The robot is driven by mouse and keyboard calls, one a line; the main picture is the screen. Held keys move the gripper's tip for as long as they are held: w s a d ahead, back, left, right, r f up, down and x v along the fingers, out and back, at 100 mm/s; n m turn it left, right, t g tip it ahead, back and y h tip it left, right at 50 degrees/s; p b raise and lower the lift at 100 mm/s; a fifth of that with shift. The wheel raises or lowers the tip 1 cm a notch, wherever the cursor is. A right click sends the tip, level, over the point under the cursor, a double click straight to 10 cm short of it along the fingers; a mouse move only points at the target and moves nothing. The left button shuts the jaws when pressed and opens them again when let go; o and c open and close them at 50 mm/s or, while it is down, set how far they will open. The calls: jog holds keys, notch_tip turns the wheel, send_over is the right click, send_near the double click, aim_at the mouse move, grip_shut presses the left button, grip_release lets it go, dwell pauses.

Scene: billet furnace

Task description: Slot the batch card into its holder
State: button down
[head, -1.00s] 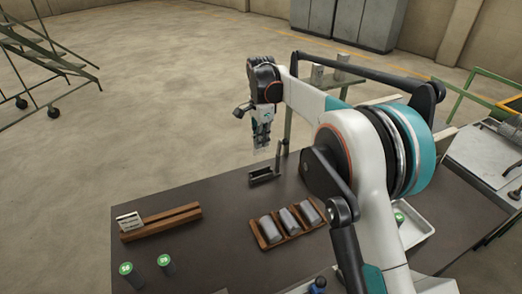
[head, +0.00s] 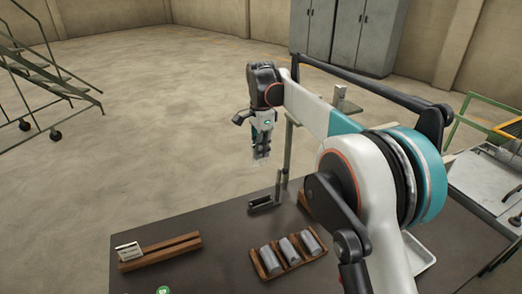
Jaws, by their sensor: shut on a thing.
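My gripper (head: 261,160) hangs pointing down above the far edge of the dark table, above and slightly left of a black slotted bracket (head: 262,203) with an upright post. It is shut on a small pale thing at its fingertips. That thing is too small to tell for sure as the batch card. A white card with a dark lower part (head: 128,251) stands tilted at the left end of a long grooved wooden block (head: 178,246). My gripper is well apart from this block.
A wooden tray (head: 258,265) with several grey billets lies on the table (head: 215,225) right of the middle. A green-topped cylinder (head: 163,290) shows at the bottom edge. A pale metal tray (head: 420,262) is partly behind my arm. Table between block and bracket is clear.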

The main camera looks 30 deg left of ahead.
jog(key=shift+r, duration=0.1)
dwell(0.3)
jog(key=shift+r+p, duration=1.85)
jog(key=shift+r, duration=0.55)
